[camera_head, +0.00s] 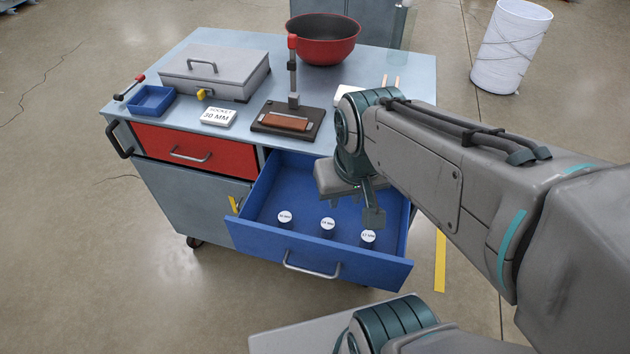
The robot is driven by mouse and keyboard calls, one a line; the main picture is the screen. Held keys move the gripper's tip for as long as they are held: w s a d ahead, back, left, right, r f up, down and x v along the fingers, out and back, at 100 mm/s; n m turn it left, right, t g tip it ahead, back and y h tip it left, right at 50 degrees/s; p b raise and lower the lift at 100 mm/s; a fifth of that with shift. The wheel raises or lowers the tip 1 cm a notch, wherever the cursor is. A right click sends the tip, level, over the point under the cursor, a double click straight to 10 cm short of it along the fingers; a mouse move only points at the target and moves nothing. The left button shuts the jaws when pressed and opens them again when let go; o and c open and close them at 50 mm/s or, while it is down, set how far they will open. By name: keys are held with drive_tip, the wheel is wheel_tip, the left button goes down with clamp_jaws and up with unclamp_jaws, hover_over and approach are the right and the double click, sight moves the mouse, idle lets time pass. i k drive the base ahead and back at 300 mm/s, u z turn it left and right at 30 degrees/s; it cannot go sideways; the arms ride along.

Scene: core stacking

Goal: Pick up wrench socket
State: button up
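Three dark wrench sockets with round white labels stand upright in the open blue drawer (268,205): a left one (285,218), a middle one (327,226) and a right one (368,239). The labels are small; the left one seems to read 30 MM. A white card (219,116) on the cart top reads SOCKET 30 MM. My gripper (372,216) hangs over the right part of the drawer, with a finger just above the right socket in the picture. The finger spacing is unclear. I see no socket held.
The cart top (205,45) holds a grey case (215,75), a blue tray (151,100), a press stand (290,120) and a red pot (324,40). The drawer front (320,258) and side walls surround the sockets. The left drawer floor is clear.

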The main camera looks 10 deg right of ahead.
sight(285, 219)
drive_tip(key=u, duration=0.05)
drive_tip(key=k, duration=0.5)
drive_tip(key=u, duration=1.75)
drive_tip(key=i, duration=1.3)
drive_tip(key=z, duration=2.25)
